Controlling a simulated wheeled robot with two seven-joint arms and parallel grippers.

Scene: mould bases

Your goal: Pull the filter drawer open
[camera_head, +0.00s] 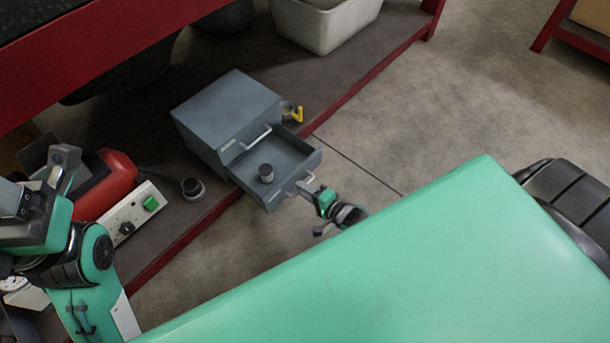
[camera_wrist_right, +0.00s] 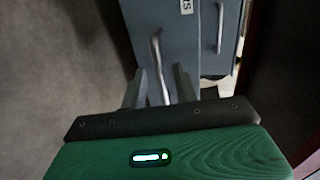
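A blue-grey metal cabinet (camera_head: 225,110) stands on the dark lower shelf. One of its drawers (camera_head: 292,147) is slid out toward me, with a small dark cylinder (camera_head: 266,173) standing in it. The drawer's bar handle (camera_head: 305,181) is on its front; in the right wrist view the handle (camera_wrist_right: 156,55) runs between the fingers. My right gripper (camera_wrist_right: 162,82) is open around the handle, with a visible gap on either side. My left gripper (camera_head: 50,158) is at the left of the head view, away from the cabinet; its fingers are not clear.
A second handle (camera_head: 256,137) is on the cabinet face behind the open drawer. A yellow-tagged object (camera_head: 296,113) is beside the cabinet. The red shelf edge (camera_head: 375,82) crosses the view.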

